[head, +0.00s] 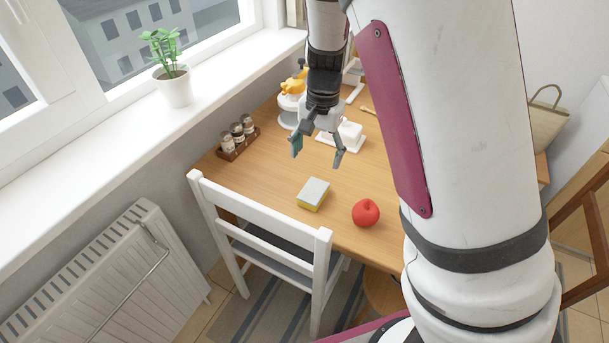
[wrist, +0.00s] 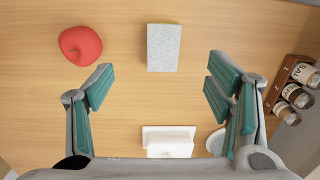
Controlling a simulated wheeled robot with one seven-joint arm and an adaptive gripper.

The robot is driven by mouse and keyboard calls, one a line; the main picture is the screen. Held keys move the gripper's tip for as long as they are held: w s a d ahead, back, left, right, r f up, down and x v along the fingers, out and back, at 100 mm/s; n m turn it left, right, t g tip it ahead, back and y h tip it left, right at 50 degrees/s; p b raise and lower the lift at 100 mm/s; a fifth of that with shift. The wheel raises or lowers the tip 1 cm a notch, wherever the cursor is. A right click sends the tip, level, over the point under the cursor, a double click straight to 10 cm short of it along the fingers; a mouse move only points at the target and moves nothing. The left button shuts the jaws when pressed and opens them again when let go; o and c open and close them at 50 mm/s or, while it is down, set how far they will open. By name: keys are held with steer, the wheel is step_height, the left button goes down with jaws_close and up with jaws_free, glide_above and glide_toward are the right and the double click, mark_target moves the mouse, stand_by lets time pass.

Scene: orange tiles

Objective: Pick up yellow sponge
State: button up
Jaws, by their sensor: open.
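The yellow sponge (head: 313,195) lies flat on the wooden table near its front edge, with a grey-white pad on top and yellow showing along its side. In the wrist view the sponge (wrist: 162,48) is at the top middle, beyond the fingertips and roughly centred between them. My gripper (head: 318,148) is open and empty, above the table and behind the sponge. Its two teal-padded fingers (wrist: 162,72) are spread wide in the wrist view, and nothing is between them at close range.
A red apple (head: 366,213) sits right of the sponge. A white butter dish (head: 350,142), a spice rack (head: 238,140) and a white stand with a yellow item (head: 290,104) are farther back. A white chair (head: 262,225) stands at the front edge. Table around the sponge is clear.

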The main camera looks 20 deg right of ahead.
step_height(320, 180, down, 3)
steer(key=w, duration=0.2)
steer(key=b, duration=0.1)
glide_above(314, 190)
steer(key=shift+h, duration=0.3)
steer(key=f, duration=0.8)
steer(key=shift+s, duration=0.2)
steer(key=shift+w+f+b, duration=0.15)
steer(key=shift+f+b, duration=0.05)
steer(key=shift+f, duration=1.1)
steer(key=shift+w+f+b, duration=0.15)
steer(key=shift+f, duration=1.15)
steer(key=shift+c, duration=0.3)
steer(key=c, duration=0.9)
steer(key=shift+c, duration=0.2)
step_height(314, 190, up, 10)
steer(key=shift+r+p, duration=0.1)
steer(key=shift+p, duration=0.45)
